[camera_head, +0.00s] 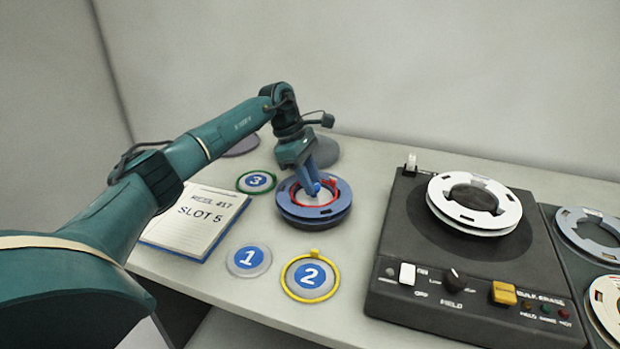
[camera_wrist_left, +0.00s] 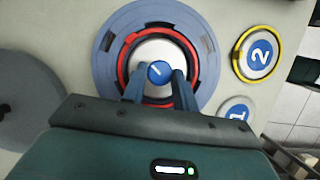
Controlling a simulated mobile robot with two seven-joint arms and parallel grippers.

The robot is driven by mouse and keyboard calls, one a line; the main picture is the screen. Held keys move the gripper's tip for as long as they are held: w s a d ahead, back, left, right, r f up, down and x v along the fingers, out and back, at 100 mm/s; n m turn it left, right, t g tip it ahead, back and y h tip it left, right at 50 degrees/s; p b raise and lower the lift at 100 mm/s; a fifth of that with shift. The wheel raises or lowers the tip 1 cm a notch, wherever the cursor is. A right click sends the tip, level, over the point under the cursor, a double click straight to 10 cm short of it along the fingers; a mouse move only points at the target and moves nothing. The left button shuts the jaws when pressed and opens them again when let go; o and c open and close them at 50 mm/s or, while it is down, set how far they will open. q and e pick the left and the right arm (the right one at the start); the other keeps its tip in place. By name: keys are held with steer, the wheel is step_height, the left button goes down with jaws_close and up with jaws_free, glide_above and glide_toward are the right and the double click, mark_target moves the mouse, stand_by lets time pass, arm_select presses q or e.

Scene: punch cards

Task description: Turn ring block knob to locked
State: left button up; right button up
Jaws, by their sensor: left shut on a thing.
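The ring block (camera_head: 326,214) is a round blue-grey reel shape on the table, with a red ring (camera_wrist_left: 122,62) around a pale centre. A small blue knob (camera_wrist_left: 159,72) with a white line mark sits at its middle; the line runs diagonally in the left wrist view. My left gripper (camera_head: 312,185) reaches down over the block's centre. In the left wrist view its two fingers (camera_wrist_left: 157,82) stand on either side of the knob, shut on it. The fingers hide part of the knob and ring. My right gripper does not show.
Numbered discs 1 (camera_head: 248,260), 2 (camera_head: 310,278) and 3 (camera_head: 256,181) lie around the block. A notebook (camera_head: 196,222) reading "REEL 417 SLOT 5" lies left. A dark eraser machine (camera_head: 400,262) bearing a white reel (camera_head: 474,203) stands right, with more reels beyond.

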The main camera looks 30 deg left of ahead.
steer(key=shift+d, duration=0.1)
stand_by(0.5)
arm_select(q)
steer(key=o, duration=1)
steer(key=shift+c, duration=0.2)
steer(key=w+v, duration=0.1)
steer(key=v, duration=1.2)
steer(key=shift+s+p, duration=0.35)
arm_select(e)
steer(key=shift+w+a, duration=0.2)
arm_select(q)
steer(key=shift+r, duration=0.1)
